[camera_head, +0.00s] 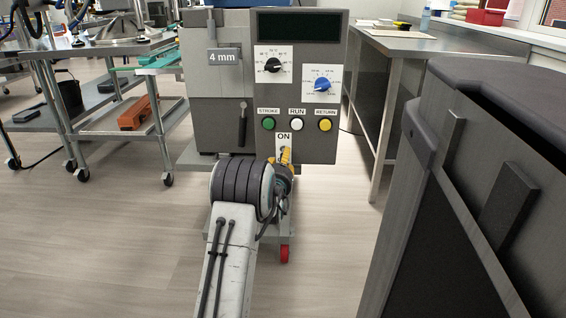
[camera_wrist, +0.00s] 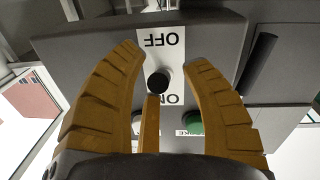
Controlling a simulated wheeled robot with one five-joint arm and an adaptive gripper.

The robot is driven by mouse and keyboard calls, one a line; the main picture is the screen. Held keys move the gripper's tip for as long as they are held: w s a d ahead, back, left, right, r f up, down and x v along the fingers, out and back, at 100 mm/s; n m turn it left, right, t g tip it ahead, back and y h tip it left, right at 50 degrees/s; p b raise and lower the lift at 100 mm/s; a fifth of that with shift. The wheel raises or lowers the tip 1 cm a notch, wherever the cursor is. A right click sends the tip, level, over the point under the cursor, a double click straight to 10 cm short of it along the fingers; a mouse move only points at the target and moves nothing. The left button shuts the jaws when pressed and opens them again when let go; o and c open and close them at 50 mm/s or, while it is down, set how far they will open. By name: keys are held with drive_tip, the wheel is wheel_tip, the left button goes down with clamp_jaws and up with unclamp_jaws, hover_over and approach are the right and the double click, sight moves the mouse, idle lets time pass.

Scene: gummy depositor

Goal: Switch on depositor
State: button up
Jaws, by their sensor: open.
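The depositor (camera_head: 312,147) stands in front of me, with a grey control panel. Its ON label (camera_head: 284,137) sits low on the panel, above my gripper (camera_head: 284,158), which hides most of the switch there. In the wrist view the panel appears upside down. The power switch (camera_wrist: 158,82) shows as a black round tip on a white plate between OFF (camera_wrist: 164,40) and a partly covered ON. My gripper (camera_wrist: 168,60) is open, its orange fingers on either side of the switch. I cannot tell whether they touch it or which way the switch is tilted.
Green (camera_head: 268,124), white (camera_head: 297,124) and yellow (camera_head: 325,125) buttons sit just above the ON label, below two dials. A dark-topped grey unit (camera_head: 440,190) stands close on the right. A steel table (camera_head: 400,45) is behind it. Wheeled tables stand left; floor at lower left is clear.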

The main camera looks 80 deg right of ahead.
drive_tip(key=shift+d, duration=0.3)
drive_tip(key=shift+o, duration=0.3)
clamp_jaws()
drive_tip(key=shift+f, duration=0.1)
